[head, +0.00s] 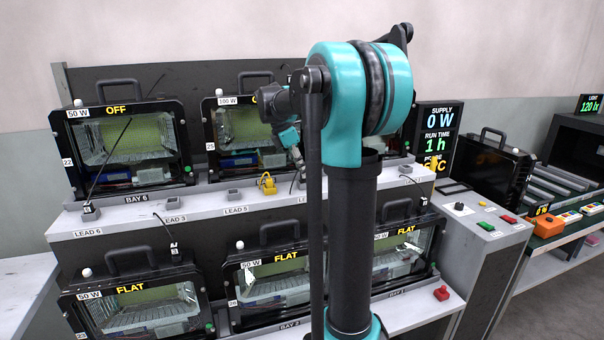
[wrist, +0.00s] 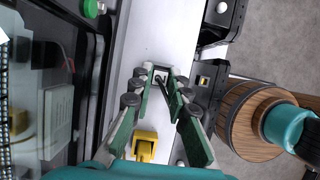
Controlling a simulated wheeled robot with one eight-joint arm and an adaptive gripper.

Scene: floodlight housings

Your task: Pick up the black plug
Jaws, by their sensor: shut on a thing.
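My gripper (wrist: 158,84) points down at the upper shelf in the wrist view, its green-lined fingers converging on a small black plug (wrist: 159,78) with a dark cable. The plug is at a pale socket, and the fingers hide part of it. I cannot tell whether the plug is seated or lifted slightly. In the head view, my gripper (head: 299,163) is in front of the upper row, right of the yellow plug, and partly hidden by my arm.
A yellow plug (head: 267,183) stands close by on the shelf edge (head: 204,207); it also shows in the wrist view (wrist: 145,145). Another black plug (head: 90,212) is at LEAD 6. Floodlight housings (head: 125,150) stand behind the shelf, with more below.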

